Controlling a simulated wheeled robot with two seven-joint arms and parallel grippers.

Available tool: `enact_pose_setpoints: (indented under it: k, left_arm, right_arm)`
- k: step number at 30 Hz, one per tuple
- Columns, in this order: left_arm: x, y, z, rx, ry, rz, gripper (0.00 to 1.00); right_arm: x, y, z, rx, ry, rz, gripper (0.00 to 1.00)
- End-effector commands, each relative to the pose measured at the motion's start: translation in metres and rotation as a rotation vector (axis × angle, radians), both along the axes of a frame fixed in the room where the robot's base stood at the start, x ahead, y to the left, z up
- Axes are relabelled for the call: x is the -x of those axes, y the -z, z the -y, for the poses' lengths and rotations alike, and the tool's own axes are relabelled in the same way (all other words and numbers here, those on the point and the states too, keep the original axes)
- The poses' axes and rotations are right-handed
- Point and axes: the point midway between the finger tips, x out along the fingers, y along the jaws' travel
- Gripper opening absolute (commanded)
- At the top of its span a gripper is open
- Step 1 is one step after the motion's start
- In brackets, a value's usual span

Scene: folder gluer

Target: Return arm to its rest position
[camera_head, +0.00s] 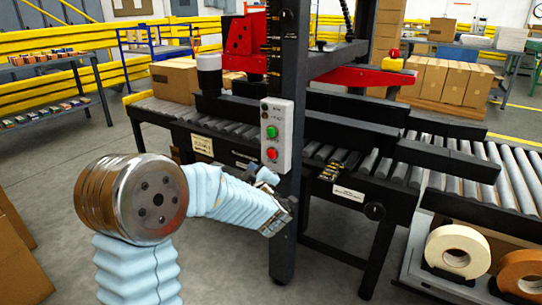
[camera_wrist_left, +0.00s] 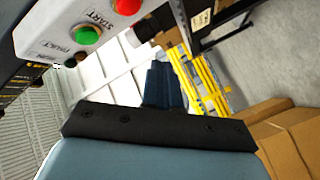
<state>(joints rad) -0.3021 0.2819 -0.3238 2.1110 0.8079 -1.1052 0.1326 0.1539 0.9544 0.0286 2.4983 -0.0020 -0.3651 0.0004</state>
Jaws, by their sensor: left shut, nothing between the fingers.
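My left arm, in a light blue sleeve, reaches in from the lower left of the head view. Its left gripper (camera_head: 268,177) is just below the grey control box (camera_head: 277,136) on the black post. The box carries a green button (camera_head: 271,132) and a red button (camera_head: 271,154). In the left wrist view, the dark gripper fingers (camera_wrist_left: 163,84) are together with nothing between them. The green START button (camera_wrist_left: 87,36) and red button (camera_wrist_left: 127,4) show at the upper left there, apart from the fingers. My right gripper is not in view.
The machine's black post (camera_head: 286,230) stands right beside the gripper. A roller conveyor (camera_head: 172,108) runs behind it. Cardboard boxes (camera_head: 18,262) stand at the lower left, also in the left wrist view (camera_wrist_left: 285,135). Grey floor (camera_head: 222,265) is open between boxes and post.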

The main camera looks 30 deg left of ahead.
Motion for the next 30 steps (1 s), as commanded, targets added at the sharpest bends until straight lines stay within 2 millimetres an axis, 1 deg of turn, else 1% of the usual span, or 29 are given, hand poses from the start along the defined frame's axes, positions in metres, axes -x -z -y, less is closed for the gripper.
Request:
enact_pose_setpoints:
  k: [7, 9, 11, 14, 15, 16, 17, 18, 20, 21, 23, 24, 26, 27, 29, 30]
  left_arm:
    - [0.000, 0.000, 0.000, 0.000, 0.000, 0.000, 0.00]
    - [0.000, 0.000, 0.000, 0.000, 0.000, 0.000, 0.00]
    - [-0.004, 0.018, 0.008, -0.011, 0.039, -0.046, 0.00]
    - [-0.012, 0.070, 0.033, -0.037, 0.156, -0.183, 0.00]
    - [-0.012, 0.098, 0.046, -0.045, 0.218, -0.257, 0.00]
    - [-0.011, 0.121, 0.056, -0.049, 0.271, -0.316, 0.00]
    - [-0.008, 0.145, 0.067, -0.052, 0.324, -0.377, 0.00]
    - [-0.002, 0.178, 0.083, -0.054, 0.399, -0.461, 0.00]
    - [0.014, 0.224, 0.105, -0.048, 0.509, -0.582, 0.00]
    - [0.027, 0.253, 0.119, -0.040, 0.580, -0.662, 0.00]
    - [0.052, 0.295, 0.141, -0.021, 0.691, -0.778, 0.00]
    - [0.072, 0.321, 0.155, -0.004, 0.768, -0.854, 0.00]
    - [0.106, 0.355, 0.176, 0.027, 0.880, -0.963, 0.00]
    - [0.130, 0.374, 0.189, 0.051, 0.954, -1.030, 0.00]
    - [0.165, 0.397, 0.208, 0.086, 1.060, -1.117, 0.00]
    - [0.187, 0.408, 0.218, 0.111, 1.124, -1.168, 0.00]
  right_arm:
    - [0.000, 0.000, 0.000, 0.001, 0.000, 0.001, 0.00]
    - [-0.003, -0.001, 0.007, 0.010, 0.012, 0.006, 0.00]
    - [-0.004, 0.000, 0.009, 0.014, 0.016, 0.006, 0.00]
    - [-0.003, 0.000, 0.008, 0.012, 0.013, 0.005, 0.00]
    - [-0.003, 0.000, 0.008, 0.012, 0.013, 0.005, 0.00]
    - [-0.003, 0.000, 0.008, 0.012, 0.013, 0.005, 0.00]
    - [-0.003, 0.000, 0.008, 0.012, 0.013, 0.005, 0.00]
    - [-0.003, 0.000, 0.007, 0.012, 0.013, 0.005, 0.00]
    - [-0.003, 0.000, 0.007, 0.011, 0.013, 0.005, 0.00]
    - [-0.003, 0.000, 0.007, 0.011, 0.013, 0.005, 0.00]
    - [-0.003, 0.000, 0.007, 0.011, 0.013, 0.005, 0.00]
    - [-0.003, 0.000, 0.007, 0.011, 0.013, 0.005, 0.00]
    - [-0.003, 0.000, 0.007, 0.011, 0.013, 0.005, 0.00]
    - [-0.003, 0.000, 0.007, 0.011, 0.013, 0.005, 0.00]
    - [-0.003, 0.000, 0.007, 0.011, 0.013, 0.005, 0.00]
    - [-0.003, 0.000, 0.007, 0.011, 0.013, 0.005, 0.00]
